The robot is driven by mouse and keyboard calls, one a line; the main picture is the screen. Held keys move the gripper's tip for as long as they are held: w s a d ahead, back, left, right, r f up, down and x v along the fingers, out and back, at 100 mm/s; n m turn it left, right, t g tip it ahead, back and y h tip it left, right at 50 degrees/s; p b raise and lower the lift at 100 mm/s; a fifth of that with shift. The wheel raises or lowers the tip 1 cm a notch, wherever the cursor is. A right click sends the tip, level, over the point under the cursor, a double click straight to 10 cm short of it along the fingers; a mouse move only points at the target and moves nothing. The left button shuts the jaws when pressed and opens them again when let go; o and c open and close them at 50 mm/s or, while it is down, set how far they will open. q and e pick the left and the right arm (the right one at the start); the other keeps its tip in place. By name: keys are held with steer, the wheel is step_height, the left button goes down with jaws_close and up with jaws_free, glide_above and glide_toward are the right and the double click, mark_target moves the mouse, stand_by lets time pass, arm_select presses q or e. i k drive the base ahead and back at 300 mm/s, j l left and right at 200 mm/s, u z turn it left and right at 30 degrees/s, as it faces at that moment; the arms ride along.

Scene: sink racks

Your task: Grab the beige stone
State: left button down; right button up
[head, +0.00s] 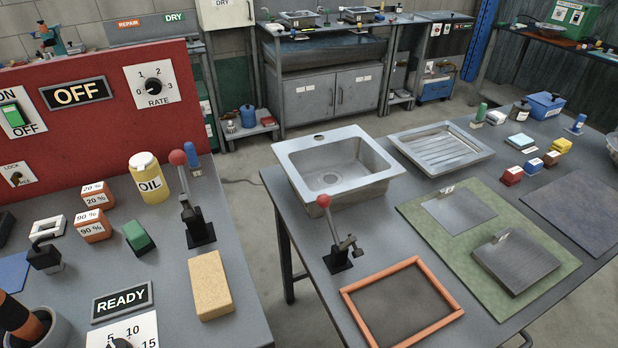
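A beige block (210,286), which looks like the beige stone, lies on the left grey bench near its right edge. It is a speckled rectangular slab, longer front to back, with its top face clear and nothing touching it. Neither of my grippers is in the head view.
Behind the stone stands a red-knobbed lever (194,200). Left of it are a READY sign (122,302) and a green block (139,237). A yellow OIL can (149,178) stands farther back. A floor gap separates the right bench, which holds a sink basin (337,165) and an orange frame (402,304).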

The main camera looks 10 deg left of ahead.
mark_target(211, 292)
steer(key=u, duration=1.05)
steer(key=k+j, duration=0.05)
